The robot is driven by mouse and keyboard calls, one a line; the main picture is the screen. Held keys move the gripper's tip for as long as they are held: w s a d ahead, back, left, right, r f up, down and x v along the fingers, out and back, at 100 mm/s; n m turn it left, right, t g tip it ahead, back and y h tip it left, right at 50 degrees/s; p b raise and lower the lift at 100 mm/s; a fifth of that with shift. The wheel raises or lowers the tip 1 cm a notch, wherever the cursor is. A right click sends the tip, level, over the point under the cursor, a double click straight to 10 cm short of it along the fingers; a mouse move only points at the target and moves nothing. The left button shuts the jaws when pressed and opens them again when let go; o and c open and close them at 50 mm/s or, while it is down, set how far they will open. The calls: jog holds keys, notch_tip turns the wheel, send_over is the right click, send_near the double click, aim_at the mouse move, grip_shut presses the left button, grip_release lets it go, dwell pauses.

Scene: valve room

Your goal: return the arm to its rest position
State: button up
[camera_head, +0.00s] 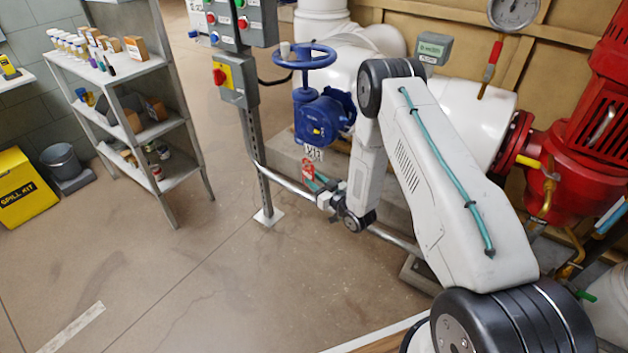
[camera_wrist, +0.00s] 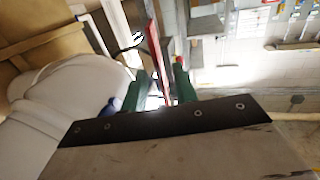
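My arm (camera_head: 450,180) is white with a teal cable and black joints. It reaches out from the lower right, bends near the white pipe and folds down. My gripper (camera_head: 312,182) is at its far end, low beside the blue valve and partly hidden. In the wrist view the two green fingers of my gripper (camera_wrist: 162,92) stand apart with a bright gap between them. A thin red strip (camera_wrist: 153,45) shows in line with this gap; I cannot tell how far off it is. I see nothing clearly gripped.
The blue handwheel valve (camera_head: 322,115) is just above the gripper, with a red tag (camera_head: 307,169) close by. A post with a control box (camera_head: 236,80) stands left. White piping (camera_head: 470,110) and a red motor (camera_head: 590,125) flank the arm. The floor (camera_head: 170,270) at front left is clear.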

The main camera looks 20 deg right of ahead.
jog(key=v, duration=0.7)
jog(key=s+d+f+m+g+h, duration=0.1)
jog(key=s+d+f+g+h, duration=0.2)
jog(key=f+g, duration=0.55)
jog(key=s+d+r+m+g+h, duration=0.3)
jog(key=s+r+g, duration=0.55)
jog(key=r, duration=0.65)
jog(key=s+a+r, duration=0.4)
jog(key=s+r, duration=1)
jog(key=r, duration=0.3)
jog(key=s+a+r+t, duration=0.1)
jog(key=s+a+r, duration=0.3)
jog(key=s+r, duration=1)
notch_tip(320, 180, up, 3)
jog(key=shift+s+r+t, duration=0.1)
jog(key=shift+s+t, duration=0.15)
jog(key=shift+t, duration=0.05)
